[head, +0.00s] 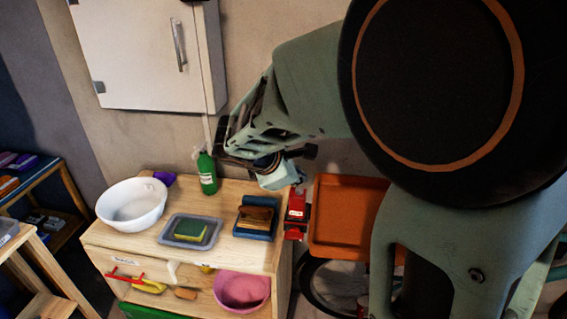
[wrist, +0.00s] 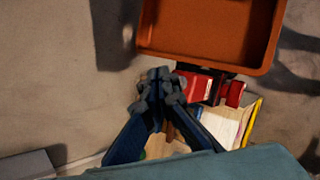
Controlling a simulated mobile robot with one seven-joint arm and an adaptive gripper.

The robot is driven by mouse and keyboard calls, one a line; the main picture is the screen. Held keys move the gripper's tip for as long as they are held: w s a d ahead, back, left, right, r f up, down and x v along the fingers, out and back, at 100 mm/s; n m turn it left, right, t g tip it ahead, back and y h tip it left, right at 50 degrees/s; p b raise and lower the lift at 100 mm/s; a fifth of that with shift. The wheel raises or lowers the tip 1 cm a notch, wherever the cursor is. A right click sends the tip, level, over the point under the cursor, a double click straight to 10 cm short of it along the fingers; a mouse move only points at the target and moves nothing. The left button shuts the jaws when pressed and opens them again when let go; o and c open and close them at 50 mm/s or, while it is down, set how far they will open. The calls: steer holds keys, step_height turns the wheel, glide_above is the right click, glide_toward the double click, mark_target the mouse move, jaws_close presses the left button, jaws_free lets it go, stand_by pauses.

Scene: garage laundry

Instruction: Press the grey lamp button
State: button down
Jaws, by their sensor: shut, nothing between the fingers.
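I cannot make out a grey lamp button in either view. My gripper (wrist: 160,78) shows in the wrist view with its dark fingers drawn together and nothing between them. Its fingertips appear just below the orange tray and left of a red item in that picture. In the head view my arm reaches in from the upper right, and its end is over the back right of the wooden cabinet (head: 233,249). The fingertips are hard to tell apart there, and the arm hides part of the wall behind.
On the cabinet are a white bowl (head: 118,214), a green bottle (head: 207,176), a grey tray (head: 168,239) with a sponge (head: 190,230), and a brown brush (head: 256,216). An orange tray (head: 346,190) stands right. A white wall cupboard (head: 135,50) hangs above.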

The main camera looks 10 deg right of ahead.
mark_target(299, 191)
step_height(299, 191, up, 6)
steer(key=p, duration=0.5)
stand_by(0.5)
